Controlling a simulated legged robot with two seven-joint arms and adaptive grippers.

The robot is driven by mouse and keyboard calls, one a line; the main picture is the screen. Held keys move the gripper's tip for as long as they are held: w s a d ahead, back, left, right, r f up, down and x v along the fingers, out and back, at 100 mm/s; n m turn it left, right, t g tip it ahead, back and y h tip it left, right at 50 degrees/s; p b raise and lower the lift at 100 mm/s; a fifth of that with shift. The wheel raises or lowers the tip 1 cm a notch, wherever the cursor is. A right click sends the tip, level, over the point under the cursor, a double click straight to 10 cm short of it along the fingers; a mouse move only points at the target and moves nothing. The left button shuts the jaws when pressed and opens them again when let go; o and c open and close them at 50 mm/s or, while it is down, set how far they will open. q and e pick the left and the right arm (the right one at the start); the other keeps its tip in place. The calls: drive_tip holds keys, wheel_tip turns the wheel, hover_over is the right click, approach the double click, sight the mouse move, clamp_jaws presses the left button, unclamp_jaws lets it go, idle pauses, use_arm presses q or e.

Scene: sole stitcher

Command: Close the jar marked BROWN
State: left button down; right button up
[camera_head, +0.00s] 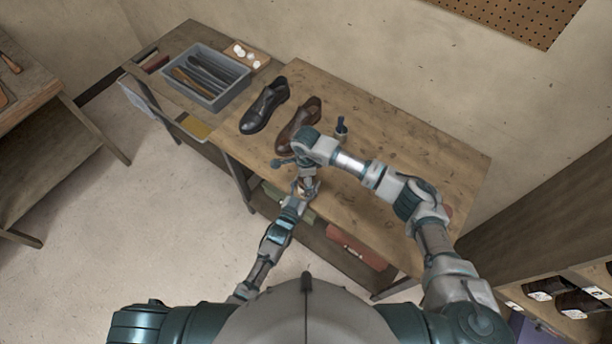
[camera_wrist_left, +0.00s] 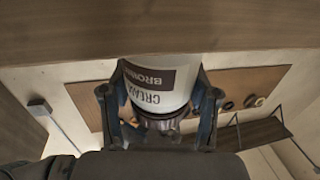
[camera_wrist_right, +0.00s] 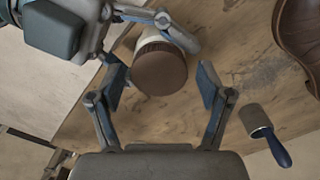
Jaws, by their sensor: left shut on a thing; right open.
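The white jar (camera_wrist_left: 155,88) carries a label reading CREAM BROWN, upside down in the left wrist view. My left gripper (camera_wrist_left: 160,100) is shut around its side. In the right wrist view a round brown lid (camera_wrist_right: 160,70) with a ribbed edge sits over the jar's mouth; I cannot tell whether it is tight. My right gripper (camera_wrist_right: 163,88) is open, its fingers either side of the lid, with a gap at each side. In the head view my left gripper (camera_head: 304,188) is at the table's front edge, below my right wrist, which hides most of the jar.
On the workbench (camera_head: 400,150) stand a black shoe (camera_head: 264,106), a brown shoe (camera_head: 299,124) and a blue-handled tool (camera_head: 341,125). A grey tray (camera_head: 205,98) of dark pieces lies at the far left.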

drive_tip(key=c, duration=1.2)
drive_tip(key=m, duration=0.5)
drive_tip(key=shift+m, duration=0.3)
drive_tip(key=m, duration=0.6)
drive_tip(key=shift+w, duration=0.1)
drive_tip(key=o, duration=1.4)
drive_tip(key=shift+c, duration=0.2)
wheel_tip(320, 180, up, 12)
drive_tip(key=shift+f, duration=0.1)
